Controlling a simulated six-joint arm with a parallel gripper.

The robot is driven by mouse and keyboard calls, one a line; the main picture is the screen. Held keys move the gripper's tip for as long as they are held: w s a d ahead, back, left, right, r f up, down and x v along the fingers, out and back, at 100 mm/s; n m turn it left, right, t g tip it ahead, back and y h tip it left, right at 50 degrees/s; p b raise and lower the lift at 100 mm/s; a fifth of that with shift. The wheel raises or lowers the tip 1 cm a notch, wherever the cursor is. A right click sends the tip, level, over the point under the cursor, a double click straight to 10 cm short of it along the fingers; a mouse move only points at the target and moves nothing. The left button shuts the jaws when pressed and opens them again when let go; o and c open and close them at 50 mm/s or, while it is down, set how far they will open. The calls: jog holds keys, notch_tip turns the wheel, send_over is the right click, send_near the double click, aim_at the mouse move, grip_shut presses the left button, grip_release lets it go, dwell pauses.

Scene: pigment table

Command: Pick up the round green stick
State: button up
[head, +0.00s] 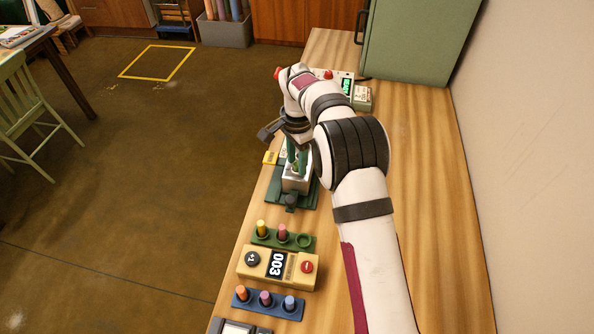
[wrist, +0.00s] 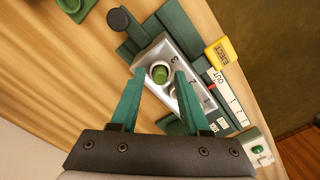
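The round green stick (wrist: 159,74) stands in a hole near the number 3 of a silver block (wrist: 157,51) in the wrist view. Its top end shows. The stick cannot be told apart in the head view. My gripper (wrist: 160,72) is open, with one green finger on each side of the stick and a visible gap to each. In the head view my gripper (head: 297,162) is over the silver block (head: 296,185), pointing down. My right finger hides part of the block in the wrist view.
The block sits on a dark green base with a black knob (head: 291,203) and a yellow EJECT tag (wrist: 220,52). A green cabinet (head: 415,40) stands behind.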

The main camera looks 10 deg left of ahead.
aim_at(297, 164)
grip_shut()
jog(key=shift+r, duration=0.15)
notch_tip(297, 164, up, 4)
jog(key=shift+f, duration=0.1)
jog(key=s+d+r, duration=0.1)
jog(key=d+r, duration=0.6)
jog(key=d, duration=0.4)
jog(key=shift+s+d, duration=0.3)
